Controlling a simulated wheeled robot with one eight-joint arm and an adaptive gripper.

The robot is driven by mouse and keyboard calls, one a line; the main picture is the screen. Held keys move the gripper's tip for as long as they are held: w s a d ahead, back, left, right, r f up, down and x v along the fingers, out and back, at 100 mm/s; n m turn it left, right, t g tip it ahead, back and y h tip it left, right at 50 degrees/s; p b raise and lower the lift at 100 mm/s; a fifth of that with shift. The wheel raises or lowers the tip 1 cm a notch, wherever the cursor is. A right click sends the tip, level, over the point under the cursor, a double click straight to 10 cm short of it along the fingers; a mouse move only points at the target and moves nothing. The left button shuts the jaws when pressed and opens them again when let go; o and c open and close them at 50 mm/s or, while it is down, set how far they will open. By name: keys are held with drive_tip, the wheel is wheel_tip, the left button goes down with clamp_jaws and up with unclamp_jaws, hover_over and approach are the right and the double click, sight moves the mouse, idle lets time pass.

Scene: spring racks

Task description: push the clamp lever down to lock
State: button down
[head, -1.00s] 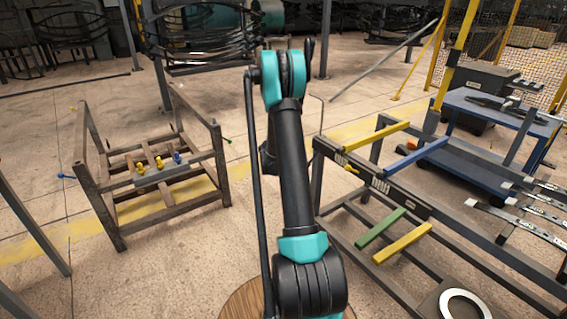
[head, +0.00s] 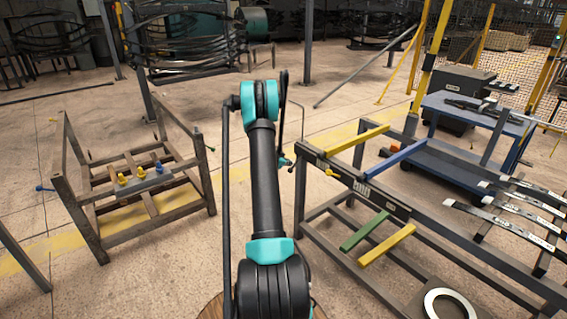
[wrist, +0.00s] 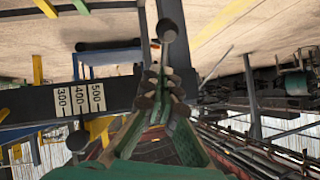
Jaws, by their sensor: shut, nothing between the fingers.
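The right-hand rack's dark rail (head: 420,218) runs along the right of the head view. A small yellow lever-like piece (head: 333,173) sits at its near-left end; I cannot tell whether this is the clamp lever or how far down it is. In the wrist view the rail (wrist: 25,108) carries a 300-400-500 scale. A dark round knob (wrist: 167,30) shows just above the fingertips there; whether it touches them is unclear. My gripper (wrist: 162,88) is shut and empty beside the rail end. In the head view my gripper (head: 287,161) is small, left of the rail end.
Yellow and blue bars (head: 400,158) stick out from the right rack, and flat strips (head: 510,215) lie far right. A blue cart (head: 440,165) stands behind. Open floor lies between the racks.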

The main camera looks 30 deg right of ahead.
sight(291, 169)
drive_tip(key=shift+w+d+f, duration=0.1)
drive_tip(key=shift+w+f, duration=0.2)
drive_tip(key=shift+f, duration=0.55)
drive_tip(key=shift+w+f, duration=0.25)
drive_tip(key=shift+f, duration=0.6)
drive_tip(key=shift+w+d+f, duration=0.15)
drive_tip(key=shift+d+f, duration=0.05)
drive_tip(key=shift+f, duration=0.45)
